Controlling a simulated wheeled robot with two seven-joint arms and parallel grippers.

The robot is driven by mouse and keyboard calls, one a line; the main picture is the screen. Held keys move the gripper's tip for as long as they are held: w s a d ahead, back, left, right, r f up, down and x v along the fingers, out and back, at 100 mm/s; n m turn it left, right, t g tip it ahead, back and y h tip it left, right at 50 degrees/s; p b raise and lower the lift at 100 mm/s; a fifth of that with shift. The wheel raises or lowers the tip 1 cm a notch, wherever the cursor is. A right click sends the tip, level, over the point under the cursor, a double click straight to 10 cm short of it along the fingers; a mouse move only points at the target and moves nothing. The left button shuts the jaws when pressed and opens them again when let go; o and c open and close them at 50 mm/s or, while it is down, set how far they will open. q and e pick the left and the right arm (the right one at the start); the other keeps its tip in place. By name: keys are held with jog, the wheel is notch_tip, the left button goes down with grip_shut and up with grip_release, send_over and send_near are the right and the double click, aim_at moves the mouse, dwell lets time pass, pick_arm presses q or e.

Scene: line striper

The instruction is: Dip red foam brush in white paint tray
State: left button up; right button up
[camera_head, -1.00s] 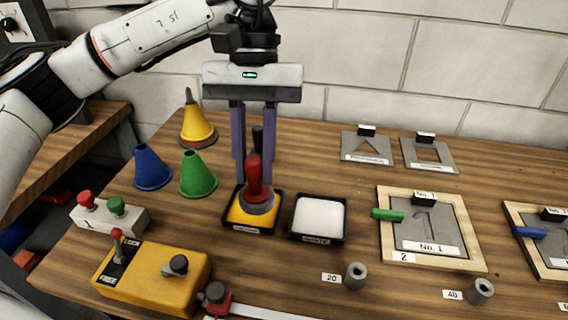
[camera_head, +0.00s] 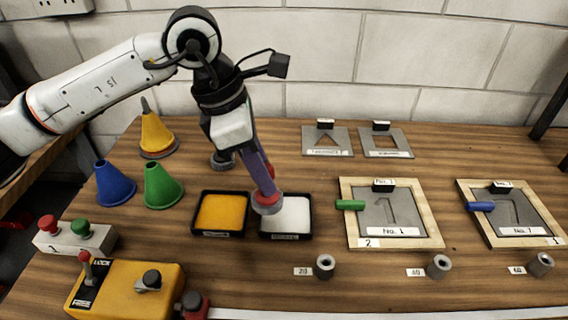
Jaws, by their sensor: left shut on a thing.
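My left gripper (camera_head: 264,178) is tilted and shut on the red foam brush (camera_head: 269,197). The brush has a red body and a grey round foam end at the bottom. Its foam end overlaps the left part of the white paint tray (camera_head: 289,236), a black tray with white paint. I cannot tell whether the foam touches the paint. The gripper fingers hide most of the handle. My right gripper is not in view.
The yellow paint tray (camera_head: 218,234) stands just left of the white one. A dark-handled round tool (camera_head: 222,163) is behind the gripper. Blue (camera_head: 115,186) and green (camera_head: 162,188) cones stand left. A framed stencil (camera_head: 395,242) lies right.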

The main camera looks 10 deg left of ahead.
aim_at(281, 195)
pick_arm(q)
jog(key=d+n, duration=0.1)
jog(key=n, duration=0.1)
jog(key=w+d+n+t+y, duration=0.1)
jog(key=n, duration=0.2)
jog(key=shift+w+d+r+p, duration=0.1)
jog(key=shift+d+p, duration=0.2)
jog(key=shift+d, duration=0.1)
jog(key=shift+n, duration=0.8)
jog(key=shift+s+b+x, duration=0.15)
jog(key=shift+b+x, duration=0.2)
jog(key=shift+x, duration=0.65)
jog(key=shift+s+b+x, duration=0.1)
jog(key=shift+b+x, duration=0.25)
jog(key=shift+x, duration=0.7)
jog(key=shift+a, duration=0.2)
jog(key=shift+b, duration=0.35)
jog(key=shift+f+b, duration=0.5)
jog(key=shift+b, duration=0.2)
notch_tip(281, 195, up, 5)
jog(key=shift+f+p, duration=0.2)
jog(key=shift+p, duration=0.8)
